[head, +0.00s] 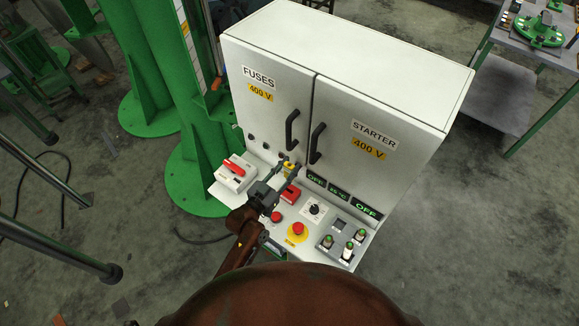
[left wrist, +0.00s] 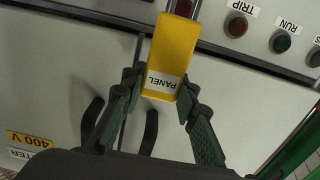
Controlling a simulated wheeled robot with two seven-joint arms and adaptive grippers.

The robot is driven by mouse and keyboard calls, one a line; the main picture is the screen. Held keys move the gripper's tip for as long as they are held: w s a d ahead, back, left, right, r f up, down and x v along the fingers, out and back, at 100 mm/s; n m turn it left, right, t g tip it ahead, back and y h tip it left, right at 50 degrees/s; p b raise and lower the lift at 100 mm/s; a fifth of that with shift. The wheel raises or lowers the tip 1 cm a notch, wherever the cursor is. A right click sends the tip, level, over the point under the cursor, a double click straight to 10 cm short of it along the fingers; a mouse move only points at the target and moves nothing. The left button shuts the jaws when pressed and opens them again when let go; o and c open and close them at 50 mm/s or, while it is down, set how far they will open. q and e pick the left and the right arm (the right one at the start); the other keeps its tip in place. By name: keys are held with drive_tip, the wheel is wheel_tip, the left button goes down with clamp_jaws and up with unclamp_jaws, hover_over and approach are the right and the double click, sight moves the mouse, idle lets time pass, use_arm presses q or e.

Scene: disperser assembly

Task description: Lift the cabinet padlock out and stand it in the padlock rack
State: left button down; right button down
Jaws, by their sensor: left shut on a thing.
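The cabinet padlock is a yellow block; in the left wrist view its body (left wrist: 172,55) carries a white label reading PANEL. In the head view only a small yellow part (head: 290,167) shows at the cabinet's lower front, below the door handles. My left gripper (head: 286,173) reaches up to it over the console. In the left wrist view the fingers of the left gripper (left wrist: 162,88) are on either side of the padlock, shut on it. I cannot pick out the padlock rack with certainty. My right gripper is not in view.
The white cabinet (head: 390,95) has two black door handles (head: 291,130) just above the gripper. A green column (head: 165,70) stands left.

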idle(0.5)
use_arm(q)
drive_tip(key=shift+r+p, duration=0.1)
drive_tip(key=shift+p, duration=0.25)
drive_tip(key=shift+f+b, duration=2)
drive_tip(key=shift+f, duration=1)
drive_tip(key=shift+r, duration=0.1)
drive_tip(key=shift+p, duration=0.45)
drive_tip(key=shift+f, duration=0.35)
